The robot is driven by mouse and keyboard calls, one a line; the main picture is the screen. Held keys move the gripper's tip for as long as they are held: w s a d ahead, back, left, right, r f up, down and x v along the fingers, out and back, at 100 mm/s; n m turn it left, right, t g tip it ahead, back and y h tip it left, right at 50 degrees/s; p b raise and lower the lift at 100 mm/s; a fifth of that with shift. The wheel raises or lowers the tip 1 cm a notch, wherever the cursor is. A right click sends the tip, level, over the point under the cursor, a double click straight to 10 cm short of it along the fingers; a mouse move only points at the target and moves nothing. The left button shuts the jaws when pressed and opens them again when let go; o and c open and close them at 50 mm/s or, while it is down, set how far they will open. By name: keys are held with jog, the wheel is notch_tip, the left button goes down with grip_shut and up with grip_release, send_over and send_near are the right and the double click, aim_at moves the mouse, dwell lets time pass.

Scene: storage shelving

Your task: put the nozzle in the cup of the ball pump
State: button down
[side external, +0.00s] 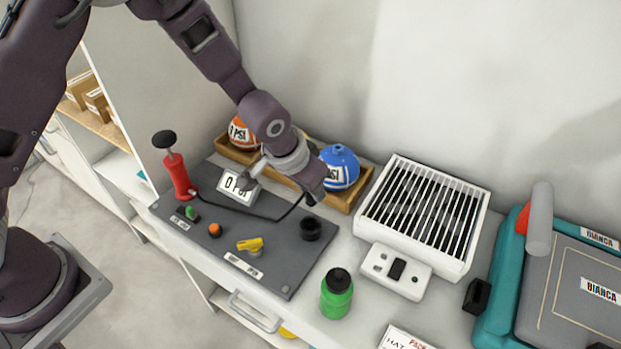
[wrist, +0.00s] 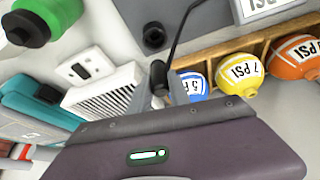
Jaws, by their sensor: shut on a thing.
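The ball pump (side external: 178,176) is red with a black handle and stands at the back left of a dark grey board. A black hose runs from it to the black nozzle (wrist: 158,73). My gripper (wrist: 163,90) is shut on the nozzle, which is mostly hidden by the gripper in the side external view. The cup (side external: 310,229) is a round black holder at the board's right end; it also shows in the wrist view (wrist: 154,36). My gripper (side external: 313,196) is above and behind the cup, with the nozzle apart from it.
A wooden rack (side external: 353,198) behind the board holds balls, including a blue ball (side external: 341,167) close to my gripper. A pressure display (side external: 238,187) stands on the board. A white slatted box (side external: 425,215) and green bottle (side external: 336,294) are to the right.

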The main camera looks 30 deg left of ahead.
aim_at(307, 203)
jog(key=shift+f, duration=2.9)
jog(key=shift+f, duration=0.25)
jog(key=shift+f, duration=0.6)
jog(key=shift+f, duration=0.15)
jog(key=shift+f, duration=0.6)
jog(key=shift+f, duration=0.2)
